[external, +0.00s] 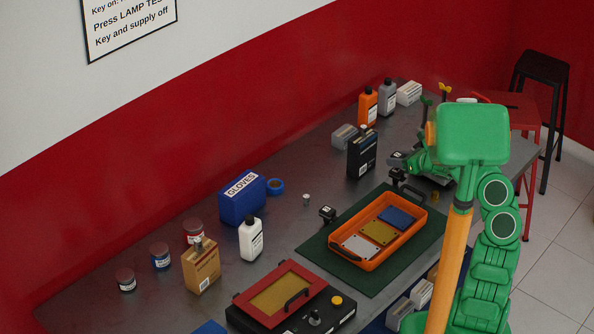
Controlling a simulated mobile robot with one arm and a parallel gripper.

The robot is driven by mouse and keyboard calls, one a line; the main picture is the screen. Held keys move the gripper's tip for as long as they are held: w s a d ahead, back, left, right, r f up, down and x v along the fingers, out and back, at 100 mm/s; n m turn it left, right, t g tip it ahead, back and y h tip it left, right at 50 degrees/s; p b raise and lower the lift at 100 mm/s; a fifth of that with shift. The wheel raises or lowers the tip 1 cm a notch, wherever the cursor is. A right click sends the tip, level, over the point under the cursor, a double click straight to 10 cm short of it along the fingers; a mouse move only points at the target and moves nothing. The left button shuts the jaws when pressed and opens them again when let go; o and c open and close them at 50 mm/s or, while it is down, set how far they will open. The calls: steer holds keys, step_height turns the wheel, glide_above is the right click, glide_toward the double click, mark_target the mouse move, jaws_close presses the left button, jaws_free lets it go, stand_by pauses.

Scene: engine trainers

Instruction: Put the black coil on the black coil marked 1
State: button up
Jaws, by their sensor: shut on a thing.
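A small black coil (327,213) with a pale face stands on the dark green mat (314,246), left of the orange tray. Any number on it is too small to read. My gripper (405,163) is at the end of the green arm, beyond the tray's far end and right of the black box. It is shut on a small dark thing (396,158), which looks like a black coil. Its fingers and the grip are too small to see clearly. Another small black part (398,175) shows just below the gripper.
The orange tray (365,256) holds blue, yellow and white plates. A black box (362,152) and bottles stand close to my gripper. A red-framed black unit (250,310) is in front. Gloves box (242,200), white bottle (251,240) and jars are left.

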steer(key=shift+f, duration=0.35)
steer(key=o, duration=1.1)
steer(key=shift+o, duration=0.2)
steer(key=shift+r, duration=0.15)
steer(key=v, duration=1.2)
